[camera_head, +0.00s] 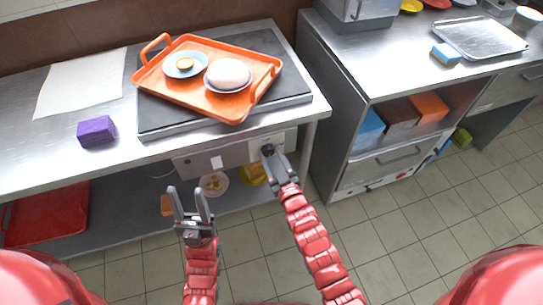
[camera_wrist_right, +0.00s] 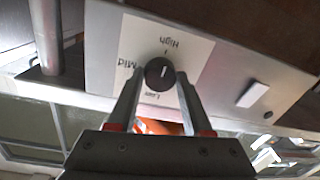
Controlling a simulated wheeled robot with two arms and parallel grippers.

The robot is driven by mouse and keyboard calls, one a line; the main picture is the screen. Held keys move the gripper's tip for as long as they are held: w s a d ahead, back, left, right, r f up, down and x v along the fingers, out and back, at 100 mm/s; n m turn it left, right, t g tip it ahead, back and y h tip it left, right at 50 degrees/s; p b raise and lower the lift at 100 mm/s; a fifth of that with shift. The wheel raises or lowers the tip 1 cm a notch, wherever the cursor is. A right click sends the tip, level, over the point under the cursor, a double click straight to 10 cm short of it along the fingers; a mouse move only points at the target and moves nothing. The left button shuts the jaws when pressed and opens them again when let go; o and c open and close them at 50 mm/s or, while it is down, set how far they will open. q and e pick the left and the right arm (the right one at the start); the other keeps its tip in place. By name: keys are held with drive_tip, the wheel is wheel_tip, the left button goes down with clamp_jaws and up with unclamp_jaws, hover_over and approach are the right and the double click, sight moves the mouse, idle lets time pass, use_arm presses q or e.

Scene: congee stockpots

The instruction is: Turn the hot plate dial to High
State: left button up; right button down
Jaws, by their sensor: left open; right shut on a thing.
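The hot plate (camera_head: 160,122) is a dark slab on the steel counter, with a pale control panel (camera_head: 234,153) on its front below. The round black dial (camera_wrist_right: 158,73) shows in the right wrist view, on a white label reading High, Mid and Low. A short white mark shows on its face; which label it points to is hard to tell. My right gripper (camera_head: 270,156) is shut on the dial, with one finger on each side of it. My left gripper (camera_head: 189,192) is open and empty, in front of the lower shelf and apart from everything.
An orange tray (camera_head: 179,92) with a blue plate (camera_head: 183,65) and a bowl (camera_head: 228,75) stands on the hot plate. A purple block (camera_head: 96,131) sits to its left. A white switch (camera_wrist_right: 252,95) is beside the dial. A lower shelf holds a red tray (camera_head: 45,215).

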idle(0.4)
drive_tip(key=shift+c, duration=1.6)
unclamp_jaws()
drive_tip(key=shift+s+d+f, duration=0.1)
drive_tip(key=shift+s+d, duration=0.1)
drive_tip(key=shift+s, duration=0.35)
drive_tip(key=b+v, duration=0.1)
drive_tip(key=v, duration=1.5)
drive_tip(key=shift+s, duration=0.2)
